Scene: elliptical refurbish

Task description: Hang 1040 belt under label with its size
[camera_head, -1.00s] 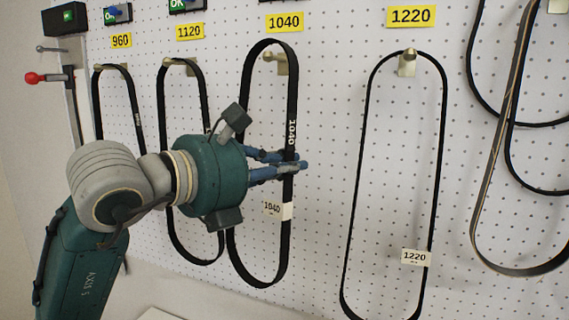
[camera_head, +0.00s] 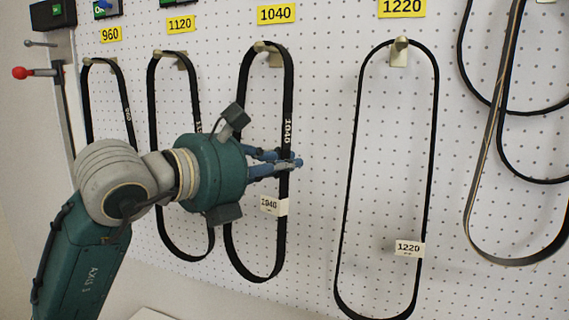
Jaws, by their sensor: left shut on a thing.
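The black 1040 belt (camera_head: 287,100) hangs as a long loop at the hook (camera_head: 272,50) below the yellow 1040 label (camera_head: 276,14). The belt has "1040" printed on its right side and a white 1040 tag (camera_head: 273,206) low down. The top of the loop is level with the hook and appears to rest on it. My left gripper (camera_head: 290,162) is shut on the belt's right strand, about midway down. My right gripper is not in view.
Belts hang under the 960 label (camera_head: 111,34), the 1120 label (camera_head: 181,24) and the 1220 label (camera_head: 402,8). More belts (camera_head: 480,170) hang at the right. A lever with a red knob (camera_head: 19,73) is at the left. Pegboard between 1040 and 1220 is bare.

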